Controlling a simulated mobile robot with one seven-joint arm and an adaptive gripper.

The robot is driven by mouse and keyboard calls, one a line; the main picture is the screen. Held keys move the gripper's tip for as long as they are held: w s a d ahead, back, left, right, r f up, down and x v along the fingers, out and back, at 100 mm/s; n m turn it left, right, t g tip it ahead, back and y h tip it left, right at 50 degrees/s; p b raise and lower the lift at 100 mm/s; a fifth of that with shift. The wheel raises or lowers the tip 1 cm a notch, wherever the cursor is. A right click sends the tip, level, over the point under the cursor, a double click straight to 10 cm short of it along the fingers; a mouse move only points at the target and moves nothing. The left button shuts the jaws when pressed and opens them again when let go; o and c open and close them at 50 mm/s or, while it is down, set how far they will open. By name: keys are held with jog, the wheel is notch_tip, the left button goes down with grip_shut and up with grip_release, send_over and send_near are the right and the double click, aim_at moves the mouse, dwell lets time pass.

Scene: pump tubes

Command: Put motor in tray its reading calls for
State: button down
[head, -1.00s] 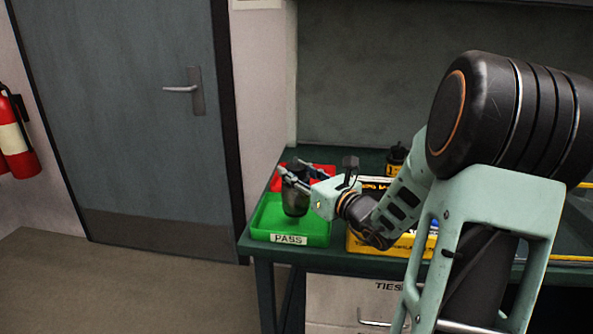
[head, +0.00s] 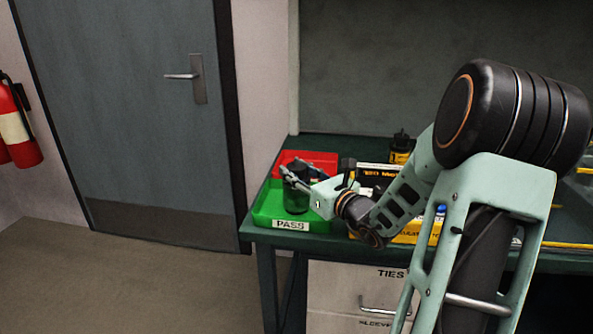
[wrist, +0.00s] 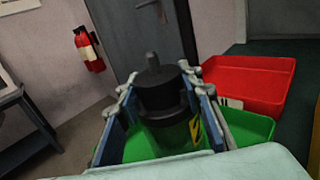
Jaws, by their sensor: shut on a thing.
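The motor is a dark cylinder (head: 296,198) with a narrower stub on top, held upright. My gripper (head: 289,172) is shut on it; in the wrist view the two blue-grey fingers flank the motor (wrist: 160,97), which has a yellow mark on its side. The motor is over or inside the green tray (head: 265,206), labelled PASS; whether it touches the tray floor I cannot tell. The red tray (head: 320,159) is just behind the green one, empty where I can see it in the wrist view (wrist: 246,82). No reading is visible.
A yellow bin (head: 408,238) with items in it stands right of the green tray, partly hidden by my arm. A black-and-yellow object (head: 401,146) stands behind it. The bench ends just left of the trays. A fire extinguisher (head: 17,125) hangs at far left.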

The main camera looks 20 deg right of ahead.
jog(key=c, duration=1.4)
grip_release()
jog(key=shift+o, duration=0.2)
jog(key=shift+r, duration=0.15)
jog(key=shift+s+d, duration=0.1)
jog(key=shift+s, duration=0.2)
jog(key=s+d+p, duration=0.2)
jog(key=s, duration=0.9)
jog(key=shift+s, duration=0.15)
